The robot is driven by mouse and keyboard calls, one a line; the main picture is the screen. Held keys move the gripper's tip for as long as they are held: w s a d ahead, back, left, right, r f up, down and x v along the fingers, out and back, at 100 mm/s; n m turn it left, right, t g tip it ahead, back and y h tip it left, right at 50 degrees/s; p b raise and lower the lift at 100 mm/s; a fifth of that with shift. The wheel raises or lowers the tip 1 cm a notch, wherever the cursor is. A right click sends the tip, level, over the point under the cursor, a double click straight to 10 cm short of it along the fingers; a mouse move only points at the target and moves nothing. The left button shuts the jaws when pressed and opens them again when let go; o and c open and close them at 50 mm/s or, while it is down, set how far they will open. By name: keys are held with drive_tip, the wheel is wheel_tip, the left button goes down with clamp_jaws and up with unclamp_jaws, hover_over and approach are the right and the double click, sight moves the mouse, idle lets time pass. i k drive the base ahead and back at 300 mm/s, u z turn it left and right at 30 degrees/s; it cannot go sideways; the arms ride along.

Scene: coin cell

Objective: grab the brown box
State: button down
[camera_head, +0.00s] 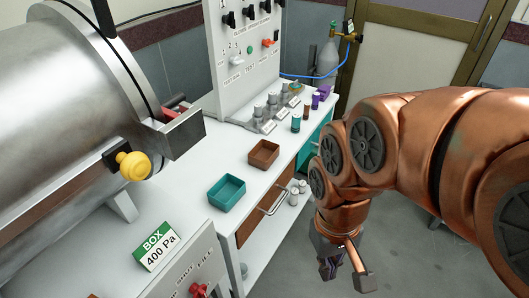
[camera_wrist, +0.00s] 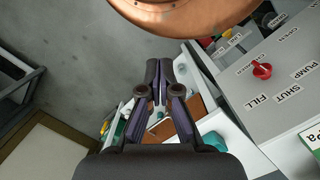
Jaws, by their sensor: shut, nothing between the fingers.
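The brown box (camera_head: 264,153), a small open-topped tray, sits on the white counter (camera_head: 262,186) in the head view, behind and right of a teal box. It looks empty. My gripper (camera_head: 328,268) hangs in front of the counter, to the right of and lower in the picture than the brown box, apart from it. In the wrist view its dark fingers are closed together with nothing between them. Brown patches (camera_wrist: 197,107) show beyond the fingers there; I cannot tell whether they are the box or the cabinet front.
The teal box (camera_head: 227,192) stands close to the brown box. Several small bottles (camera_head: 295,124) stand behind it by the switch panel (camera_head: 245,45). A large metal cylinder (camera_head: 60,90) fills the left. A drawer handle (camera_head: 273,201) juts from the counter front. A sign (camera_head: 157,246) stands near the front.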

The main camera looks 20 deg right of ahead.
sight(262, 155)
drive_tip(key=u, duration=4.35)
drive_tip(key=k, duration=0.95)
drive_tip(key=z, duration=1.3)
